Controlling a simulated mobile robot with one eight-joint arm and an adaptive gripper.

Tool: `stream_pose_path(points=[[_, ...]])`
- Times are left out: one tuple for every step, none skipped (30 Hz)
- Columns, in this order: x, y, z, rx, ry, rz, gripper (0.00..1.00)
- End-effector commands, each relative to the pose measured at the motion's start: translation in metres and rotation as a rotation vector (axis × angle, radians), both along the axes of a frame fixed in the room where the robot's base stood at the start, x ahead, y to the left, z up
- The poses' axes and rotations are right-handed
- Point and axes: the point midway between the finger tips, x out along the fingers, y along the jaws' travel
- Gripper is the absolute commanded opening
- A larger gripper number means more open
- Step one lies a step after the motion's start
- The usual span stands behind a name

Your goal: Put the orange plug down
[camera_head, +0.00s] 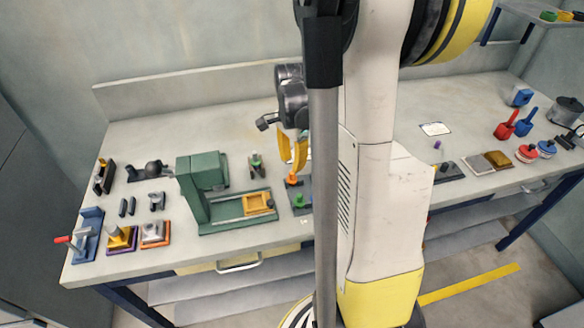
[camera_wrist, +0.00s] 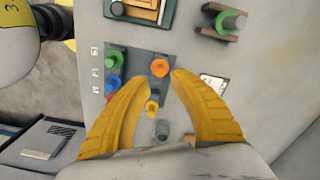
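The orange plug (camera_head: 292,180) stands on a dark grey rack plate (camera_head: 296,192) on the bench, left of my column. It also shows in the wrist view (camera_wrist: 160,67), at the upper right part of the plate (camera_wrist: 135,58). My gripper (camera_head: 293,152) is above the plug with its yellow fingers pointing down. In the wrist view the fingertips (camera_wrist: 159,80) are apart, with the plug just beyond the gap between them. The fingers do not appear to touch it. Part of the plate is hidden by my column in the head view.
Green (camera_wrist: 112,60), blue (camera_wrist: 112,83) and yellow (camera_wrist: 152,108) plugs stand close by on the plate. A green press-like fixture (camera_head: 202,185) stands to the left. A green cylinder in a brown holder (camera_wrist: 230,21) is nearby. Bare bench top lies behind (camera_head: 200,130).

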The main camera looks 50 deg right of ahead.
Motion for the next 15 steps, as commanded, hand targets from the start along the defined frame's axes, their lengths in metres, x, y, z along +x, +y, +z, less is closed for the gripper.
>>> stream_pose_path(points=[[-0.001, 0.0, 0.017, 0.0, 0.0, 0.0, 0.27], [0.0, 0.0, 0.024, 0.0, 0.0, 0.0, 0.27], [0.0, 0.0, 0.032, 0.0, 0.0, 0.0, 0.27], [0.0, 0.0, 0.038, 0.0, 0.0, 0.0, 0.27], [-0.001, 0.0, 0.044, 0.0, 0.0, 0.0, 0.27], [0.0, 0.0, 0.05, 0.0, 0.0, 0.0, 0.27], [0.0, 0.0, 0.054, 0.0, 0.0, 0.0, 0.27], [0.0, 0.0, 0.058, 0.0, 0.0, 0.0, 0.27], [0.0, 0.0, 0.063, 0.0, 0.0, 0.0, 0.27], [0.0, 0.0, 0.065, 0.0, 0.0, 0.0, 0.27], [0.0, 0.0, 0.067, 0.0, 0.0, 0.0, 0.27], [0.0, 0.0, 0.069, 0.0, 0.0, 0.0, 0.27], [0.0, 0.0, 0.07, 0.0, 0.0, 0.0, 0.27], [0.0, 0.0, 0.071, 0.0, 0.0, 0.0, 0.27], [0.0, 0.0, 0.072, 0.0, -0.001, 0.002, 0.27]])
